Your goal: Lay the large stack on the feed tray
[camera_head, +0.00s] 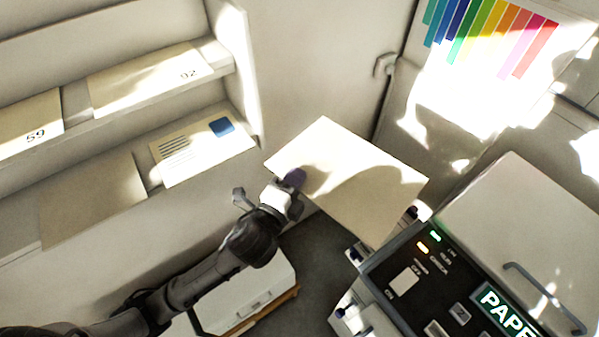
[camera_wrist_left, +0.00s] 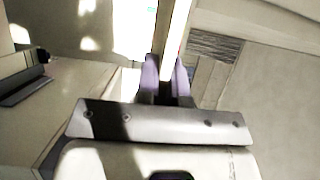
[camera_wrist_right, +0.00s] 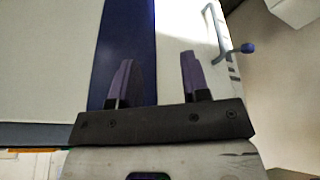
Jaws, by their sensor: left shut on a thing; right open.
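A large cream stack (camera_head: 350,185) is held out flat and tilted in the head view, in front of the machine's near left corner. My left gripper (camera_head: 292,184) is shut on its left edge. In the left wrist view the stack shows edge-on as a pale strip (camera_wrist_left: 176,38) between the purple fingers (camera_wrist_left: 166,80). The machine (camera_head: 440,270) has a dark control panel with lit lamps and a sign reading "PAPE". I cannot make out the feed tray for certain; the stack covers part of that area. My right gripper (camera_wrist_right: 155,80) is open and empty in the right wrist view.
Shelves at the left hold a sheet marked 59 (camera_head: 30,125), one marked 92 (camera_head: 150,80), a printed card with a blue square (camera_head: 203,146) and a blank sheet (camera_head: 92,200). A white box (camera_head: 245,290) stands low. A colour chart (camera_head: 490,45) is at the top right.

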